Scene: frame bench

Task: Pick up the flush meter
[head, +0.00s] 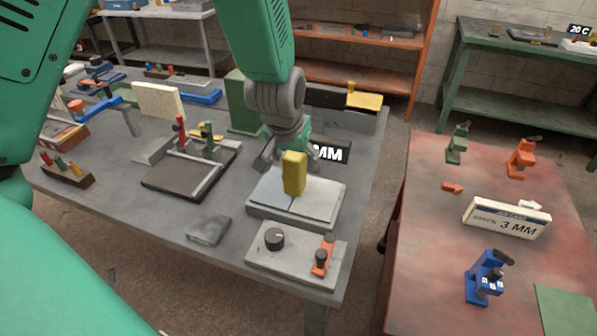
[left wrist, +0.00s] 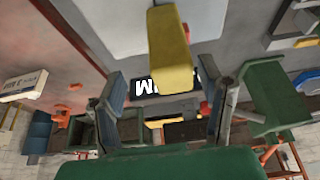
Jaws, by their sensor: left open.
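The flush meter appears to be the yellow upright block (head: 293,174) standing on the seam of a pale grey two-part plate (head: 323,201) on the grey bench. My left gripper (head: 288,160) is open, just behind and around the block's upper part in the head view. In the left wrist view the yellow block (left wrist: 171,55) shows between the two spread fingers (left wrist: 163,95), nearer the right one. I see no finger clearly touching it. The block partly hides the gripper in the head view. My right gripper is not in view.
A black "MM" sign (head: 331,151) stands close behind the plate. A grey base with a knob and orange lever (head: 290,262) lies in front. A dark tray fixture (head: 178,180) is to the left. A red table (head: 430,255) with small clamps stands right, across a gap.

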